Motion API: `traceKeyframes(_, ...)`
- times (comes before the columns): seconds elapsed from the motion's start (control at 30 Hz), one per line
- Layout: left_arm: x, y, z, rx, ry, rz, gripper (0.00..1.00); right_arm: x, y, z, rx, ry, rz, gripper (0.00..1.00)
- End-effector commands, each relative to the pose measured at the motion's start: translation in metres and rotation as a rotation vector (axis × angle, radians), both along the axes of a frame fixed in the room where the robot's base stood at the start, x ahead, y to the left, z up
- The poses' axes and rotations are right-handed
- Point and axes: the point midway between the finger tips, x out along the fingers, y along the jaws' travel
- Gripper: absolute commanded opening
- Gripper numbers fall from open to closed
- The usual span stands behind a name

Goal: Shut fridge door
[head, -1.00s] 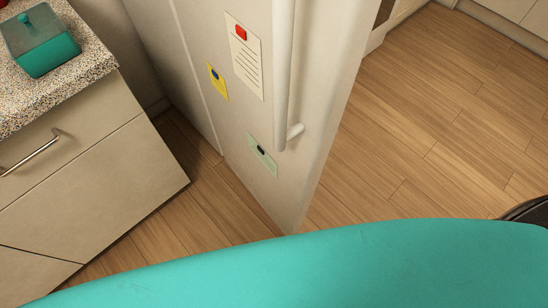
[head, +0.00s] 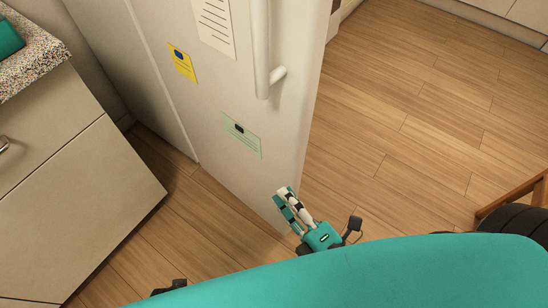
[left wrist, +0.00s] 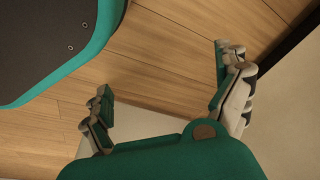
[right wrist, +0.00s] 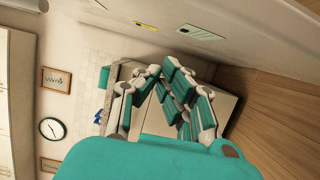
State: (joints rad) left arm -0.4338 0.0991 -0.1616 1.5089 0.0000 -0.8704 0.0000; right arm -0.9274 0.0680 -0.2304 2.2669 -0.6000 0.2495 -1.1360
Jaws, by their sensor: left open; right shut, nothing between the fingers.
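The fridge door (head: 215,95) is a tall off-white panel with notes and a vertical handle (head: 262,45) near its right edge. Its inner side is hidden, so I cannot tell how far it stands open. My right gripper (head: 286,192) is shut and empty, in front of the door's lower right part; contact is unclear. In the right wrist view its fingertips (right wrist: 160,72) meet, and the door face (right wrist: 250,35) with notes runs along the top right. My left gripper (left wrist: 165,75) is open and empty over the floor in the left wrist view, beside a pale panel at the right.
A cabinet with a speckled countertop (head: 30,55) stands left of the fridge. Wood floor (head: 420,130) lies clear to the right of the door. A brown wooden leg (head: 515,195) and a dark round thing (head: 515,220) are at the right edge.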

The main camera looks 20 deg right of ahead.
Motion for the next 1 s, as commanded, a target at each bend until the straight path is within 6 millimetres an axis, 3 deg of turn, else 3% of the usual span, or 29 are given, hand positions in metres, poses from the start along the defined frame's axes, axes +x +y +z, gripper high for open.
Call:
traceKeyframes(0.47, -0.002, 0.000, -0.003, 0.000, 0.001, -0.001, 1.00, 0.090, 0.031, 0.001, 0.004, -0.002, 0.001, 0.00)
traceKeyframes(0.7, 0.003, 0.000, 0.002, 0.000, -0.004, 0.000, 1.00, 0.106, 0.003, -0.001, 0.003, 0.003, 0.001, 0.00)
traceKeyframes(1.0, 0.007, -0.001, 0.007, -0.001, -0.012, 0.001, 1.00, 0.109, -0.003, -0.001, 0.005, 0.005, 0.000, 0.00)
